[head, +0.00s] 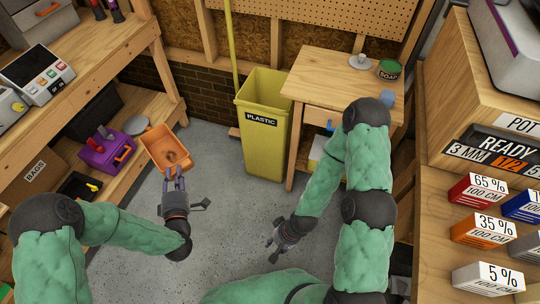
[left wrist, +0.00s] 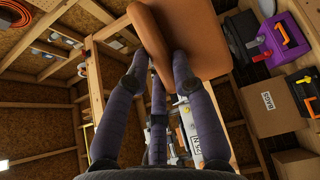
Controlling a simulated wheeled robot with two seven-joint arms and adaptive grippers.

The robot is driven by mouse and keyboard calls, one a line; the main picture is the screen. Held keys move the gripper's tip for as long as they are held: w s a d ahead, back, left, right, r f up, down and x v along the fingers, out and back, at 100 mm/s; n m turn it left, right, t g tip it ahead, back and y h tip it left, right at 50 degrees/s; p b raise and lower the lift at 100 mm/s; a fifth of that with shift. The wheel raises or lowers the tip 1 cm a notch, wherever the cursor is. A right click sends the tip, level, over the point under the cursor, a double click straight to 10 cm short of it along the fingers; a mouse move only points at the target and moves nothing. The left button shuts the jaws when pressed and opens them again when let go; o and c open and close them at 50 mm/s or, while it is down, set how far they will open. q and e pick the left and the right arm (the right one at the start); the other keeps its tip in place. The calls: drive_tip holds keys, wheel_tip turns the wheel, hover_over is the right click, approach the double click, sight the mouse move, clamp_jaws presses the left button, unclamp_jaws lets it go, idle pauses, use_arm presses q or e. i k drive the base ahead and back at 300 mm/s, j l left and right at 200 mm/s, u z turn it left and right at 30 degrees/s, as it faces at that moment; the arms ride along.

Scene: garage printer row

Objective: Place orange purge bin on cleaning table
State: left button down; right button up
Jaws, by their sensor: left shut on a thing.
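The orange purge bin (head: 158,143) is tilted in the air beside the left shelf, with its open side facing the head camera. My left gripper (head: 174,180) is shut on the bin's near edge. In the left wrist view the bin (left wrist: 215,38) fills the top, with the fingers (left wrist: 165,75) on its rim. The cleaning table (head: 318,75) is the small wooden table at the back right, with a soap tin (head: 389,70) on it. My right gripper (head: 275,243) is empty, low over the floor, its fingers apart.
A yellow bin marked PLASTIC (head: 262,145) stands on the floor between the orange bin and the table. A purple toolbox (head: 103,155) sits on the left lower shelf. A white round piece (head: 360,62) and a blue thing (head: 387,98) are on the table, whose left part is clear.

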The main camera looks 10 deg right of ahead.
sight(327, 84)
drive_tip(key=i+j+z, duration=0.1)
drive_tip(key=j+z, duration=0.3)
drive_tip(key=i+j+z, duration=0.1)
drive_tip(key=j+z, duration=1.1)
drive_tip(key=k+l, duration=0.05)
